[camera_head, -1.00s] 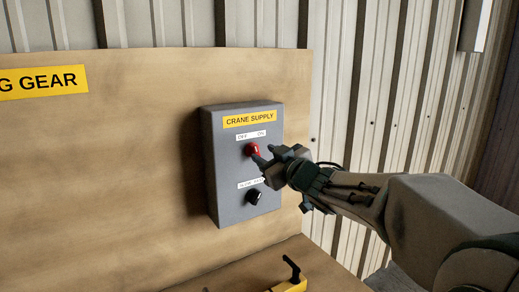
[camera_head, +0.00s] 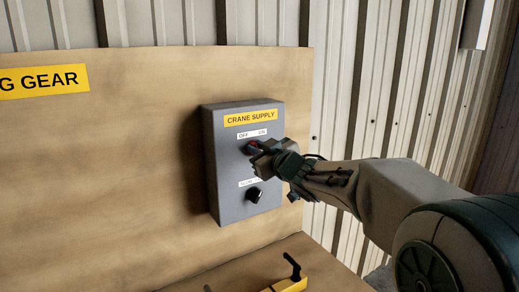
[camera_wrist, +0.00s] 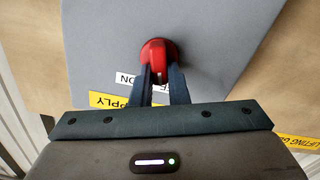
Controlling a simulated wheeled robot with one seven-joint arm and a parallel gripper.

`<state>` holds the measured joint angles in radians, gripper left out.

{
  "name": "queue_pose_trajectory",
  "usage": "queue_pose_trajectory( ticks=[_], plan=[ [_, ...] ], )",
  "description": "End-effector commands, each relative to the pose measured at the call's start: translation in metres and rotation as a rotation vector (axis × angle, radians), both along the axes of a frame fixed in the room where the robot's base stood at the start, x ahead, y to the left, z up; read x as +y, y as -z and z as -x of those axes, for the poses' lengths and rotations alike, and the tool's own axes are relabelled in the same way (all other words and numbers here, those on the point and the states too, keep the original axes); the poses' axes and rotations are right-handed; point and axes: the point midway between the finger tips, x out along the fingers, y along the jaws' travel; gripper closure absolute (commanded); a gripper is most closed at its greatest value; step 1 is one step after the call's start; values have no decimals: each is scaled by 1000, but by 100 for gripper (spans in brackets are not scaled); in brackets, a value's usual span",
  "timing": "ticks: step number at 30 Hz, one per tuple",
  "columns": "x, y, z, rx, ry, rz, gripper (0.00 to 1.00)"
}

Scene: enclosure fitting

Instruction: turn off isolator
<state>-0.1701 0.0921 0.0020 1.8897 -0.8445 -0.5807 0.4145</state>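The isolator is a red rotary knob (camera_wrist: 158,60) on the grey "CRANE SUPPLY" box (camera_head: 218,165). In the wrist view its raised handle lies between my two fingers. Only a bit of red shows beside my gripper (camera_head: 254,150) in the head view. My gripper (camera_wrist: 160,80) is at the knob, one finger on each side of the handle. I cannot tell whether the fingers press on it. The OFF/ON label (camera_head: 243,136) sits above the knob, and the fingers partly cover it in the wrist view. The knob's exact setting is hard to read.
A black knob (camera_head: 254,195) sits lower on the same box, under a small white label. The box is on a wooden board (camera_head: 120,150). A yellow part with a black handle (camera_head: 293,268) is below. Corrugated wall (camera_head: 340,100) stands behind my arm.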

Motion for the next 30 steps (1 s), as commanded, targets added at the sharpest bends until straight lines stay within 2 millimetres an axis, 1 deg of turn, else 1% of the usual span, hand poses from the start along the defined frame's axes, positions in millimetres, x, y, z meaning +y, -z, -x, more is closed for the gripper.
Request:
queue_pose_trajectory(
  ticks=[4,9,18,19,20,21,30],
  plan=[
    [0,3,0,-48,2,69,100],
    [1,2,1,-106,3,155,100],
    [1,1,1,-112,2,167,100],
    [1,1,1,-112,2,167,77],
    [1,1,1,-112,2,167,69],
    [1,1,1,-112,2,166,64],
    [1,1,2,-112,1,165,64]
  ],
)
